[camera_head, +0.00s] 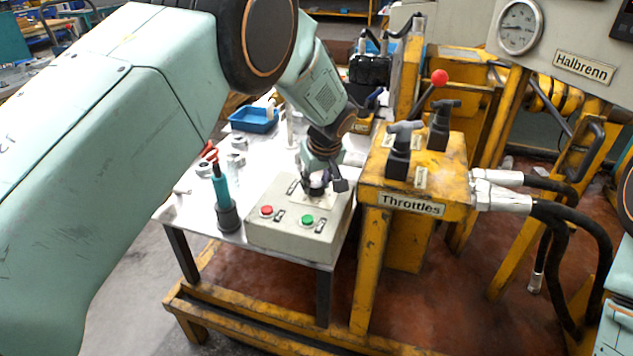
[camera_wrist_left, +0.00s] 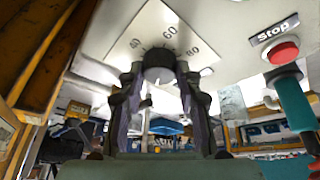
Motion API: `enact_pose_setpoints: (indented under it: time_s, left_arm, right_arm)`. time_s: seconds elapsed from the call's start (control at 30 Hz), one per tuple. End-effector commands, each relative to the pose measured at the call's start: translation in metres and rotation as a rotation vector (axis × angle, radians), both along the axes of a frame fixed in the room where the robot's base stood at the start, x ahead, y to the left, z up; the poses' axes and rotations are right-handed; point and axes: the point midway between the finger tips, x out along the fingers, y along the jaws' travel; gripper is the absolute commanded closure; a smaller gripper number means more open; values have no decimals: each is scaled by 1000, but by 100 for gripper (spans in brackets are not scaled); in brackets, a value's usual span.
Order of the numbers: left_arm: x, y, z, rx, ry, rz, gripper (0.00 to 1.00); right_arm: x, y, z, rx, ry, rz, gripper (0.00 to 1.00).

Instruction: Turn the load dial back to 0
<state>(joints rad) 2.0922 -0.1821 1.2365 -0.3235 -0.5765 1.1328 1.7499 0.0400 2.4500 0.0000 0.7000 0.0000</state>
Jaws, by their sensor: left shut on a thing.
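The load dial is a dark knob (camera_wrist_left: 158,63) on a pale scale plate, and it shows in the left wrist view with the marks 40, 60 and 80 around it. It sits on top of the grey control box (camera_head: 275,232). My left gripper (camera_head: 319,184) reaches down from above and is shut on the knob. In the left wrist view, its two fingers (camera_wrist_left: 158,75) stand on either side of the knob. The knob's pointer and the 0 mark cannot be made out. My right gripper is not in view.
A teal-handled tool (camera_head: 221,188) stands left of the box. The yellow Throttles stand (camera_head: 376,221) with black levers is close on the right. A blue bin (camera_head: 253,120) is behind.

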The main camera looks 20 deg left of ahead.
Motion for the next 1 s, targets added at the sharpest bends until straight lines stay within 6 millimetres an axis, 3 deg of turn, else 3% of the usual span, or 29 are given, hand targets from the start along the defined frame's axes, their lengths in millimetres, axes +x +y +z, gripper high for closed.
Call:
enact_pose_setpoints:
  time_s: [0.17, 0.2, 0.43, 0.77, 1.0]
  left_arm:
    - [2, 0, 2, -1, -6, 1, 97]
    - [2, 0, 2, -2, -5, 1, 62]
    - [1, 0, 1, -1, -2, 0, 43]
    - [0, 0, 2, 0, -1, -1, 43]
    - [-10, -8, 35, 1, -5, -2, 43]
  right_arm:
    - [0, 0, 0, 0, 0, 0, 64]
    - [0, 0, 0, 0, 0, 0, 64]
    - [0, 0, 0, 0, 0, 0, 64]
    - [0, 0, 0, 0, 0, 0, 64]
    - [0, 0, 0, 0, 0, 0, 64]
